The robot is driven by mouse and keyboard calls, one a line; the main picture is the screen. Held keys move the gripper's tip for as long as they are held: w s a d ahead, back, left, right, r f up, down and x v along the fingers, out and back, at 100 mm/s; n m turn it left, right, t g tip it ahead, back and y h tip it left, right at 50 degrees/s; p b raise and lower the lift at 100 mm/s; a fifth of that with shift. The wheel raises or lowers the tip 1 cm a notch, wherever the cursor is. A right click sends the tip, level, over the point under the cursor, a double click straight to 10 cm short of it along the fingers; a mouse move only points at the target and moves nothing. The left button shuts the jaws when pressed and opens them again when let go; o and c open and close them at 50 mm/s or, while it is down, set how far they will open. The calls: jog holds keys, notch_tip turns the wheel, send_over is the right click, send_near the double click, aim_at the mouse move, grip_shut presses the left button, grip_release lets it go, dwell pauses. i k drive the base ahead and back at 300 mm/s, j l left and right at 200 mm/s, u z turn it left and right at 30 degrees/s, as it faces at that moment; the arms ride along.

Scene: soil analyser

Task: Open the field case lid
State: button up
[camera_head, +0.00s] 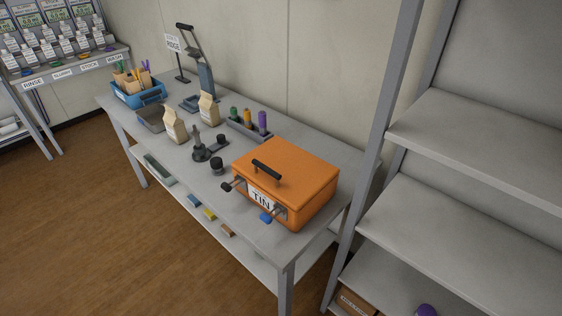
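The orange field case (310,198) stands on the right end of the grey workbench. Its lid (300,160) is down on the body, with a black handle (267,171) on top near the front edge. A white label reading "TIN" (260,199) is on its front face. A dark-ended latch or lever (229,186) sticks out at the front left, and a blue-ended one (267,217) at the front right. I cannot tell whether these are fastened. My gripper is not in view.
The workbench (240,238) also bears small dark instruments (202,148), cartons (174,127), a tray of coloured bottles (247,121) and a blue bin (138,93). A grey shelf unit (450,240) stands close on the right. The wooden floor (100,220) in front is clear.

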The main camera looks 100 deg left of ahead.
aim_at(293, 174)
jog(key=u, duration=2.95)
jog(key=i, duration=0.75)
jog(key=j+u, duration=0.05)
jog(key=j, duration=0.05)
